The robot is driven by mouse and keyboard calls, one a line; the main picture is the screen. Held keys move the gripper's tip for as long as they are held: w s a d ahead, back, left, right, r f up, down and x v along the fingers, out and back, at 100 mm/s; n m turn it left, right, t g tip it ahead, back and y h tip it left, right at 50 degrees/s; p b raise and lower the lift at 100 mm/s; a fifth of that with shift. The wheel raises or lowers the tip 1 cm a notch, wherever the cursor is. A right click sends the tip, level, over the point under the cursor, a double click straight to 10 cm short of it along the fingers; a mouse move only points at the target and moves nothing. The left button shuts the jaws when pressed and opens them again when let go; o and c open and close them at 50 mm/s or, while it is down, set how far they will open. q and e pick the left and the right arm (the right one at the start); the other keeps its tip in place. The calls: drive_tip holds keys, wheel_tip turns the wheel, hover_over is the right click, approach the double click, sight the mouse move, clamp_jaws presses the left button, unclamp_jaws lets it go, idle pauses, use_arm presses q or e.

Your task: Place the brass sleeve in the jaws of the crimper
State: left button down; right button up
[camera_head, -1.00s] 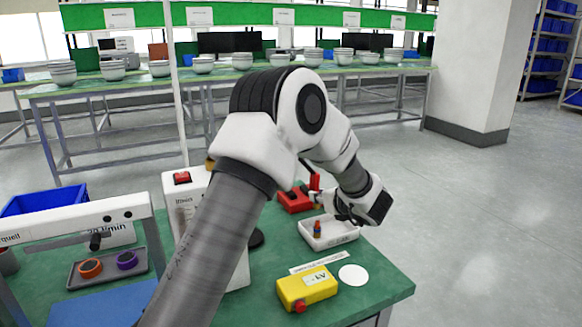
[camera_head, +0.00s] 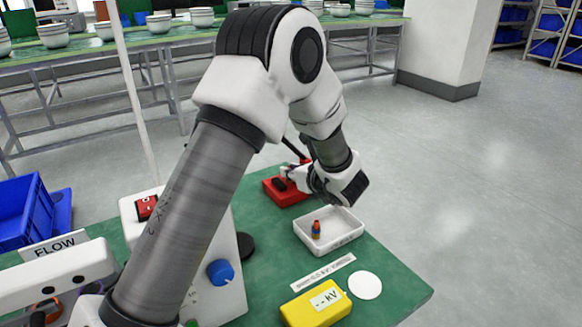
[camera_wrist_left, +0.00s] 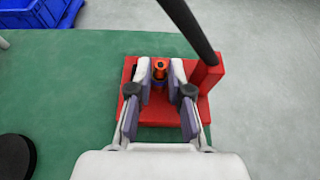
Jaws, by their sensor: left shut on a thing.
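The red crimper (camera_head: 277,196) stands on the green table beyond the white tray. In the left wrist view its red body (camera_wrist_left: 158,116) lies under my fingers, with a black lever rising from it (camera_wrist_left: 188,28). My left gripper (camera_wrist_left: 160,82) is shut on the brass sleeve (camera_wrist_left: 159,68), which shows orange-brown between the fingertips. The sleeve is over the crimper. I cannot tell whether it touches the jaws, which the fingers partly hide. In the head view my left gripper (camera_head: 296,178) is at the crimper, and the sleeve is hidden. My right gripper is not in view.
A white tray (camera_head: 350,237) holds a small blue-and-orange piece (camera_head: 315,229). A yellow box (camera_head: 316,304) and a white disc (camera_head: 365,285) lie nearer. A white device with a blue knob (camera_head: 221,272) stands left, and blue bins (camera_head: 25,212) farther left.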

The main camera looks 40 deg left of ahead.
use_arm(q)
drive_tip(key=shift+a+f+b, duration=0.3)
drive_tip(key=shift+f, duration=0.1)
drive_tip(key=c, duration=1.4)
unclamp_jaws()
drive_tip(key=shift+a+f, duration=0.1)
drive_tip(key=o, duration=0.3)
drive_tip(key=shift+d+r, duration=0.2)
drive_tip(key=shift+a+r, duration=0.1)
drive_tip(key=shift+r, duration=0.05)
drive_tip(key=shift+d+r+p, duration=0.15)
drive_tip(key=shift+d+p, duration=0.15)
drive_tip(key=v, duration=1.1)
drive_tip(key=shift+d+r, duration=0.1)
drive_tip(key=shift+d, duration=0.1)
